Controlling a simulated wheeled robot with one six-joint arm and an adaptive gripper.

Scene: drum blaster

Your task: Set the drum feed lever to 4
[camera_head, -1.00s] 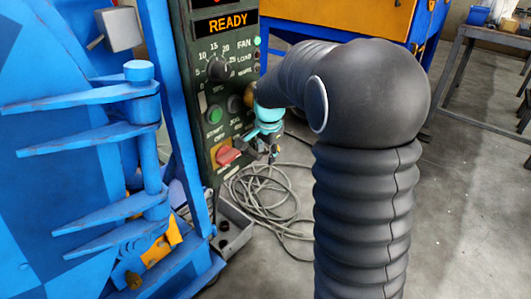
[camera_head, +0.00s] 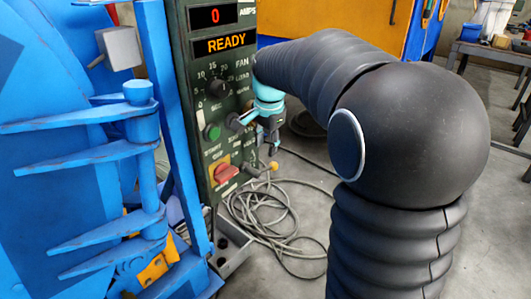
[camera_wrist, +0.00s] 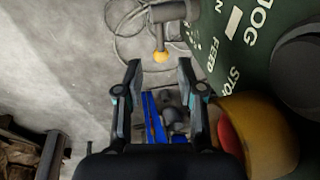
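The drum feed lever, a grey stub with a yellow knob (camera_wrist: 161,55), sticks out from the green control panel (camera_wrist: 240,60), near the word FEED. In the head view its yellow knob (camera_head: 273,166) shows at the panel's lower right edge. My gripper (camera_wrist: 159,68) is open, its two fingers apart with nothing held between them. In the wrist view the knob appears just ahead of the fingertips, between them; contact cannot be told. In the head view my gripper (camera_head: 268,140) is above the knob, beside the panel. The lever's scale numbers are not readable.
A red switch on a yellow plate (camera_head: 226,174) sits low on the panel, close to my gripper. A green button (camera_head: 212,132) and a dial (camera_head: 217,88) are above. The display (camera_head: 225,43) reads READY. Cables (camera_head: 275,212) lie on the floor. Blue machine (camera_head: 60,140) stands left.

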